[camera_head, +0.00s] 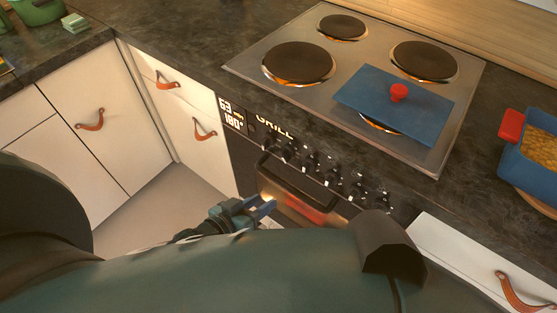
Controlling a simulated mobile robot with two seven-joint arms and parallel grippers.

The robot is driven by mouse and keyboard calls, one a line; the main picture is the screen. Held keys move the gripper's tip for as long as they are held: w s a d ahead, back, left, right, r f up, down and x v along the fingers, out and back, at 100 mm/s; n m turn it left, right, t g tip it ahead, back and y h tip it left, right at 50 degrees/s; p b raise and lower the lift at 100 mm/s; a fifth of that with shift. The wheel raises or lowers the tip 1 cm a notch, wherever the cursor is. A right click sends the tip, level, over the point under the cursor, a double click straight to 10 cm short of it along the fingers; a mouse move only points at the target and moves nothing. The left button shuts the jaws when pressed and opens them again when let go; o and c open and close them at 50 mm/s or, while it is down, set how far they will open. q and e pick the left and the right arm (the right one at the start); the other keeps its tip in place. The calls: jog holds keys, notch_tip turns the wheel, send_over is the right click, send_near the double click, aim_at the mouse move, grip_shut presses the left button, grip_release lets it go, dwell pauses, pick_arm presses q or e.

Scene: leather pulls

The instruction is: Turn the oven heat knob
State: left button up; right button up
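The oven front has a row of several dark knobs with pale marks (332,176) below the cooktop's front edge. Which one is the heat knob I cannot tell. A lit display (232,114) at the row's left end reads 63 and 180°. My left gripper (265,208) is below and left of the knobs, in front of the oven door, apart from the knobs. Its blue fingers look slightly parted, with nothing seen between them. My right gripper is not in view.
The oven door handle (296,190) is close to my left gripper. The cooktop (330,95) bears a blue lid (425,112) with a red knob. A blue dish (527,168) stands at right. White cabinets (75,120) with leather pulls are at left.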

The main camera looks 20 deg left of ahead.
aim_at(282, 158)
pick_arm(q)
jog(key=w+n+t, duration=0.1)
jog(key=w, duration=0.3)
jog(key=w+n+t, duration=0.1)
jog(key=w+t, duration=0.1)
jog(key=w, duration=0.2)
jog(key=w+t+h, duration=0.1)
jog(key=w, duration=0.3)
jog(key=shift+w+d+r+n+t, duration=0.2)
jog(key=shift+w+d+n+t, duration=0.1)
jog(key=shift+d+n+t, duration=0.1)
jog(key=shift+c, duration=0.2)
grip_shut()
